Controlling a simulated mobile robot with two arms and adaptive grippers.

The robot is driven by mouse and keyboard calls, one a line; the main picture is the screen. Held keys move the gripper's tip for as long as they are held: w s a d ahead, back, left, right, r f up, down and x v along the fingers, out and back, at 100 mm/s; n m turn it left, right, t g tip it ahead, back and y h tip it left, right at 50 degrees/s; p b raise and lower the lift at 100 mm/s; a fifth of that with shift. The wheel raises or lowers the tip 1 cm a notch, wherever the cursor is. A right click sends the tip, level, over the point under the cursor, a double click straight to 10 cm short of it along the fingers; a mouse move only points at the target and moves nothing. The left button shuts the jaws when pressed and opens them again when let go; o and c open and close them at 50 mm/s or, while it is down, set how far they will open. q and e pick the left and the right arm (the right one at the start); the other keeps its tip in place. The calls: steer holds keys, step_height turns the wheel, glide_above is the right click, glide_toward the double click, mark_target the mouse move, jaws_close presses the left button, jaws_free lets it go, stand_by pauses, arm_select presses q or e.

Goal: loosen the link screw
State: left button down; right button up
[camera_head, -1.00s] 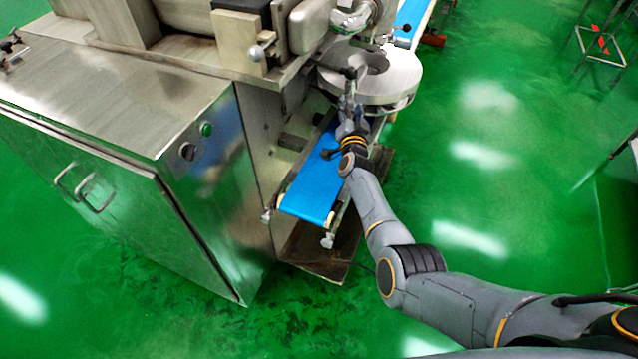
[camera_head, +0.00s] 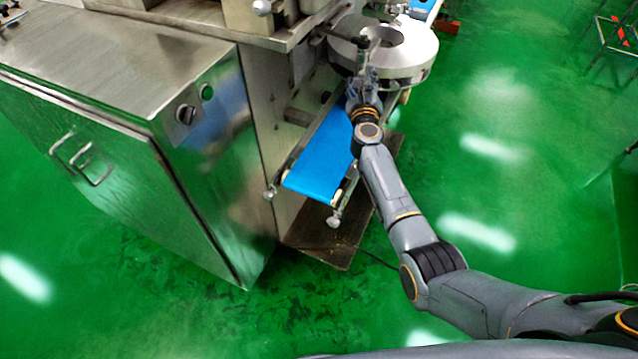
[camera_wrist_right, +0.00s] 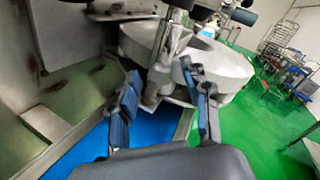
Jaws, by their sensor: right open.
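A slim metal link part with a dark top, which looks like the link screw (camera_head: 363,57), stands upright at the near edge of the round metal disc (camera_head: 411,58). In the right wrist view this shiny rod (camera_wrist_right: 171,42) rises ahead of the fingers. My right gripper (camera_head: 362,80) is just below and in front of it. In the right wrist view the right gripper (camera_wrist_right: 160,76) is open, with the rod's lower end showing between its fingertips. I cannot tell whether they touch it. My left gripper is not in view.
The blue conveyor belt (camera_head: 321,160) runs beneath my right gripper. The steel machine cabinet (camera_head: 205,190) with a knob and green button stands to the left. Green floor (camera_head: 510,220) is open on the right. A metal rack (camera_wrist_right: 285,50) stands far back.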

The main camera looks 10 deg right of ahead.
steer(key=s+a+r+t+y+b, duration=0.2)
steer(key=s+a, duration=0.1)
steer(key=s, duration=0.6)
steer(key=s+a+r+t+y+b, duration=0.1)
steer(key=s+a+r+y+b, duration=0.15)
steer(key=s, duration=0.55)
steer(key=s+a+f+n+g+y, duration=0.3)
steer(key=s+a+n+y, duration=0.1)
steer(key=n, duration=0.6)
steer(key=s+a+f+n+g+y+p, duration=0.1)
steer(key=s+a+f+n+g+y, duration=0.2)
steer(key=n, duration=0.7)
steer(key=shift+s+a+f+n+y, duration=0.3)
steer(key=shift+s+a+f+y, duration=0.2)
steer(key=shift+s+a+y, duration=1.2)
steer(key=shift+s+d+h, duration=0.15)
steer(key=shift+s+h, duration=0.2)
steer(key=shift+h, duration=0.2)
